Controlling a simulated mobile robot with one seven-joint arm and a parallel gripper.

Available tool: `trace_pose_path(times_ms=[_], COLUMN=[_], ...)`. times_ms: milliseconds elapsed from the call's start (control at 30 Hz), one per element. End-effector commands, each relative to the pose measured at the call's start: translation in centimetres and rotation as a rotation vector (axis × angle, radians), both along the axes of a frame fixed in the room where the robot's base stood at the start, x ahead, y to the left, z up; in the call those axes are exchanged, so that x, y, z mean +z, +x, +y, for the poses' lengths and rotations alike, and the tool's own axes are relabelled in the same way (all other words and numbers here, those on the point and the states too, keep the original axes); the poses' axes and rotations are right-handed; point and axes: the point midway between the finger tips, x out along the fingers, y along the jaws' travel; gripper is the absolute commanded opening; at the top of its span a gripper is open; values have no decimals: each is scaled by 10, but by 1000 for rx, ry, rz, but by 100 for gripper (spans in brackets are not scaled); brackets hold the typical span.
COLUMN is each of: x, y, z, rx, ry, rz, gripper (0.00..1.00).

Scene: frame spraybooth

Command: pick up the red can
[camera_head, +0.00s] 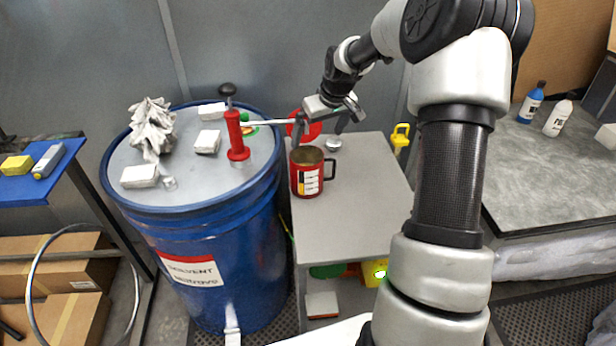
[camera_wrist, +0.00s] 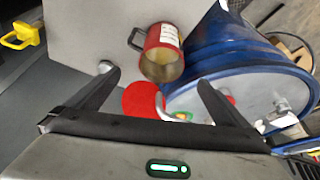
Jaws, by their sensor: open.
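The red can (camera_head: 307,184) stands upright on the left side of the grey table (camera_head: 365,225), close to the blue drum. It has an open top, a white label and a dark handle on its right in the head view. In the wrist view the can (camera_wrist: 165,38) lies just beyond the fingertips, with its open rim towards me. My gripper (camera_head: 322,130) is open and empty, above the table behind the can. In the wrist view its two fingers (camera_wrist: 155,78) are spread wide, and neither appears to touch the can.
The blue solvent drum (camera_head: 225,240) stands left of the table, with a red hand pump (camera_head: 236,137), white blocks and a crumpled cloth (camera_head: 152,125) on top. A red disc (camera_wrist: 140,98) lies under my gripper. A yellow object (camera_head: 400,137) is at the table's right back. The table's front is clear.

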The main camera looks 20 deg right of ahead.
Motion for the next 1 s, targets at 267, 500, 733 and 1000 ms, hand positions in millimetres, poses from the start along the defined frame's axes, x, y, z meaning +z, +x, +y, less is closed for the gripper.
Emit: trace_pose_path(times_ms=[267,500,733,1000], x=[-54,-71,-100,-118], y=[21,28,37,45], z=[5,7,14,14], rx=[1,-1,1,-1], ry=[1,1,2,0], rz=[2,1,3,1], gripper=[100,100,100,100])
